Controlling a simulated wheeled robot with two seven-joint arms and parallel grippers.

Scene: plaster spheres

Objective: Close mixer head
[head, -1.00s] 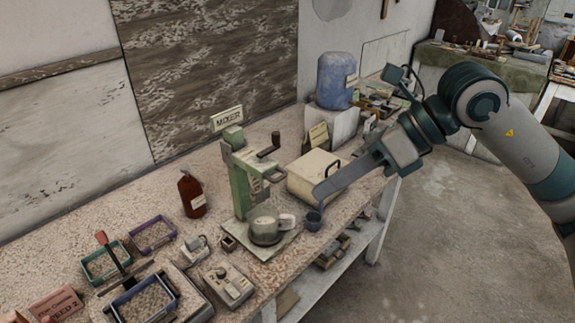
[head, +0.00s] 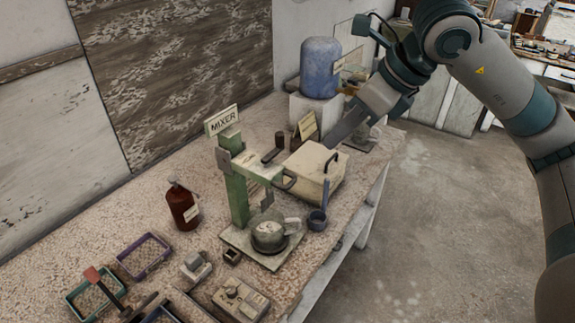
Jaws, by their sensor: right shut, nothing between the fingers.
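The green mixer (head: 238,195) stands on the bench under a sign reading MIXER (head: 222,120). Its head (head: 257,170) reaches forward from the top of the column, with a dark-knobbed lever (head: 273,151) and a dark loop handle near its front end. A grey-green bowl (head: 270,235) sits on the base plate (head: 236,240), below the head and apart from it. I cannot tell the head's exact tilt. My right gripper (head: 332,138) is shut and empty, to the right of the mixer behind the cream box, apart from the head. My left gripper is out of view.
A blue drum (head: 320,68) stands behind. A brown bottle (head: 182,206) is at left. Trays (head: 143,256) and small devices (head: 240,300) fill the near bench.

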